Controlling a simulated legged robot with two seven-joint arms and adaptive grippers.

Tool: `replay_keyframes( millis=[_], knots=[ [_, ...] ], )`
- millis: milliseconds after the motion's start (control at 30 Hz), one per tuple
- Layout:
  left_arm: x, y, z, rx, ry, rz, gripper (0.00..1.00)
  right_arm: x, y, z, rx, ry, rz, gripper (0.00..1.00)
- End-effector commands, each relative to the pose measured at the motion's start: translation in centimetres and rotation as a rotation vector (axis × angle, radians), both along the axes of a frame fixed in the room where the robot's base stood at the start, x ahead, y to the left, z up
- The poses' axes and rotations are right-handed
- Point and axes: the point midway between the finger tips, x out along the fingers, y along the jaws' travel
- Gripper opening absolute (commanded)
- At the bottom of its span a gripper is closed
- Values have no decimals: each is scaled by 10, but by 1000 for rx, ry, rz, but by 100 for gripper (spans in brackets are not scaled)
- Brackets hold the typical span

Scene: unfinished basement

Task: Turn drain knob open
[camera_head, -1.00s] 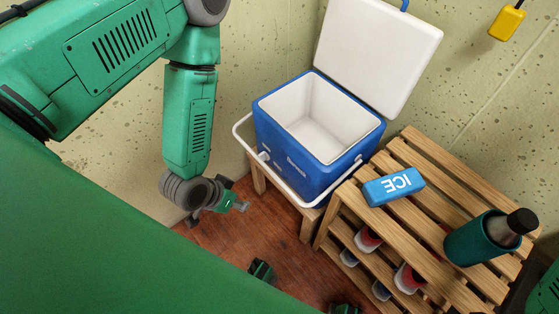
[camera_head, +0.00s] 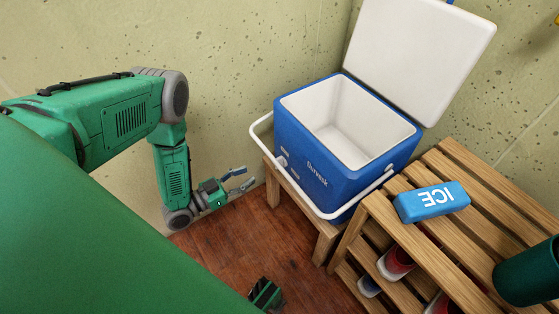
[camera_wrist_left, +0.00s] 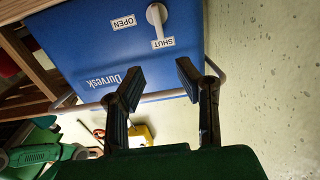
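The blue cooler (camera_head: 322,172) stands with its white lid up. Its white drain knob (camera_head: 283,161) is small on the front left side. In the left wrist view the drain knob (camera_wrist_left: 156,18) shows larger, its lever towards the SHUT label (camera_wrist_left: 163,43); the OPEN label (camera_wrist_left: 124,22) is beside it. The cooler appears upside down there. My left gripper (camera_head: 243,180) is open and empty, left of the cooler and apart from it. In the left wrist view its fingers (camera_wrist_left: 158,77) point at the cooler side, with the knob beyond the gap.
The white cooler handle (camera_head: 300,192) hangs around the front. The cooler stands on a low wooden stand (camera_head: 271,188). A slatted wooden shelf (camera_head: 470,222) at right holds a blue ICE pack (camera_head: 432,201) and a teal holder (camera_head: 530,275). Wood floor (camera_head: 240,240) is clear below my gripper.

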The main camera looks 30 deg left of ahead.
Motion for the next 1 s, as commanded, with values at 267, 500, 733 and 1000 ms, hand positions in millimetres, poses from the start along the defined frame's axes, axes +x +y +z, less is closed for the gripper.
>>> replay_keyframes(
  millis=[267,500,733,1000],
  knots=[
    [56,-24,-2,0,-2,-1,29,0,0,-21,0,0,1,93],
    [94,-41,-1,1,1,0,29,0,0,-34,0,0,1,93],
    [110,-47,-1,0,3,1,29,0,0,-38,0,0,0,93],
    [111,-47,0,0,3,1,29,0,0,-38,0,0,0,93]
  ],
)
